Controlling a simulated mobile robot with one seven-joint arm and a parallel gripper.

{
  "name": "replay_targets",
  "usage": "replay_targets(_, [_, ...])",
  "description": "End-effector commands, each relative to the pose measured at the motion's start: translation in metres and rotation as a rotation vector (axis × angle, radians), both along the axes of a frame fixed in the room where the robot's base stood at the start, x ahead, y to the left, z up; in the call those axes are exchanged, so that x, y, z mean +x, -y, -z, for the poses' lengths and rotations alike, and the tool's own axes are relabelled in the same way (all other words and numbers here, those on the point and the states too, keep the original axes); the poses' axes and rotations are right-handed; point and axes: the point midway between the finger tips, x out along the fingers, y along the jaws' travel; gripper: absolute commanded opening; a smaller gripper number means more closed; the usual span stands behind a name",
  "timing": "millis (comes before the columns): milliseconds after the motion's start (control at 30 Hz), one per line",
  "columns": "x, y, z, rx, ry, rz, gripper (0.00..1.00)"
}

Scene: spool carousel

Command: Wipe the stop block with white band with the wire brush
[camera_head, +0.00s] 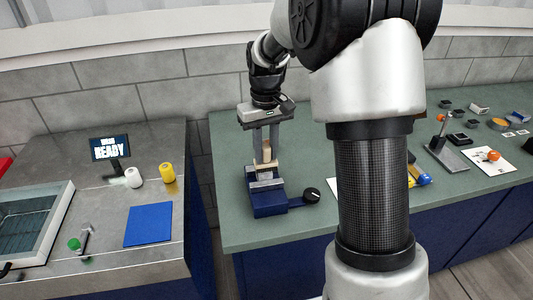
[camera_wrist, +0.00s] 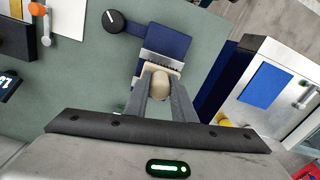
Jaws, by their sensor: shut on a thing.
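My gripper (camera_head: 266,160) points down over a blue vise-like fixture (camera_head: 268,204) near the front left of the green bench. Its two grey fingers are shut on a tan wooden handle, which I take to be the wire brush (camera_head: 267,152). In the wrist view the rounded tan handle end (camera_wrist: 160,84) sits between the fingers. A dark toothed edge, perhaps bristles, shows just beyond it against the fixture's grey metal part (camera_wrist: 153,68). I cannot tell whether the brush touches the fixture. I cannot make out a stop block with a white band; the brush and fingers cover part of the fixture.
A black round knob (camera_head: 311,195) sticks out at the fixture's right. A separate steel bench (camera_head: 110,200) at left holds a blue mat (camera_head: 148,225), a white spool (camera_head: 133,177), a yellow spool (camera_head: 167,172) and a small screen (camera_head: 110,148). Several small items lie on the green bench at far right.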

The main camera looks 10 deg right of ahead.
Motion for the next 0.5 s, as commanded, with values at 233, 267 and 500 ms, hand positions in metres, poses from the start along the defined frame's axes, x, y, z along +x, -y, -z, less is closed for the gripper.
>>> replay_targets(233, [-0.001,-0.002,-0.024,0.000,-0.003,0.000,0.00])
replay_targets(267, [-0.002,-0.002,-0.027,0.000,-0.003,0.000,0.00])
replay_targets(500, [-0.003,-0.003,-0.048,0.000,-0.004,0.000,0.00])
